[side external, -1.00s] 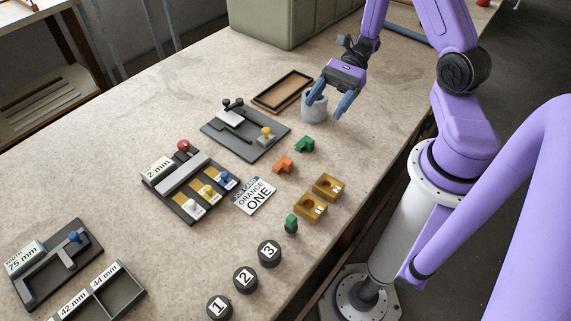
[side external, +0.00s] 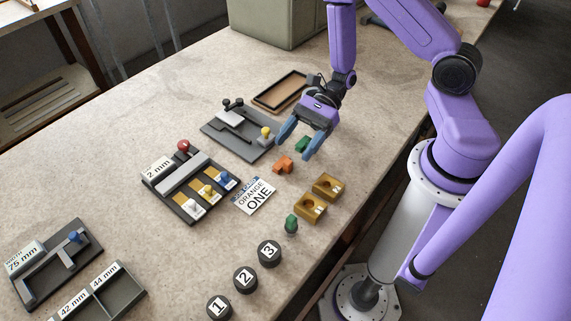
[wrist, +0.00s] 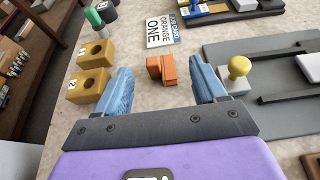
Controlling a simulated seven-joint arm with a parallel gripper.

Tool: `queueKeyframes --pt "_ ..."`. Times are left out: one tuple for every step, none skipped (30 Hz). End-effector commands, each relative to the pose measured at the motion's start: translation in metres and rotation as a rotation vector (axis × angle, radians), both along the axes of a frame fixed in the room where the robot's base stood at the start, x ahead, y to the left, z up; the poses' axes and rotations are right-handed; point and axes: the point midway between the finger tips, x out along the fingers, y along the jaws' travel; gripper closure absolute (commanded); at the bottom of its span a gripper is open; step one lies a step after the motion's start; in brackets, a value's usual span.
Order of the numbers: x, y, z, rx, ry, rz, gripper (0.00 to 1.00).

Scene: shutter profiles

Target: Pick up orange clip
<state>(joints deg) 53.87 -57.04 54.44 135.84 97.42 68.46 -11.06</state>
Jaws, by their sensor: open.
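My gripper (side external: 296,147) is open and empty, above the table and just behind the clip. In the wrist view its blue fingers (wrist: 161,88) are spread wide, apart from the clip. A green clip (side external: 303,145) shows partly between the fingers in the side view. The card (side external: 254,195) reads "ORANGE ONE".
Two yellow holed blocks (side external: 318,196) stand near the table edge, with a green-topped peg (side external: 291,224) close by. A grey fixture with a yellow knob (side external: 266,131) is left of my gripper. A 2 mm fixture (side external: 160,166) and several numbered black discs (side external: 245,279) stand farther off.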

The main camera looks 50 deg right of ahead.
Motion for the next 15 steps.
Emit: queueKeyframes --pt "-0.001 0.007 -0.003 0.001 0.001 0.005 0.3" --pt "-0.001 0.011 -0.004 0.001 0.002 0.007 0.3" --pt "-0.001 0.017 -0.007 0.001 0.002 0.007 0.3" --pt "-0.001 0.022 -0.009 0.0 0.002 0.007 0.3" --pt "-0.002 0.026 -0.011 -0.001 0.002 0.007 0.3" --pt "-0.001 0.031 -0.013 -0.001 0.002 0.006 0.3" --pt "-0.001 0.035 -0.015 -0.001 0.002 0.006 0.3" --pt "-0.001 0.038 -0.016 0.0 0.002 0.005 0.3" --pt "-0.001 0.042 -0.017 0.0 0.001 0.005 0.3" --pt "-0.001 0.044 -0.018 0.0 0.001 0.004 0.3" --pt "-0.001 0.045 -0.019 0.0 0.0 0.003 0.3" --pt "-0.001 0.047 -0.02 0.0 0.0 0.003 0.3" --pt "-0.001 0.047 -0.02 -0.001 0.001 0.002 0.3" --pt "-0.001 0.048 -0.02 -0.002 0.001 0.002 0.3" --pt "-0.001 0.048 -0.021 -0.003 0.001 0.002 0.3"
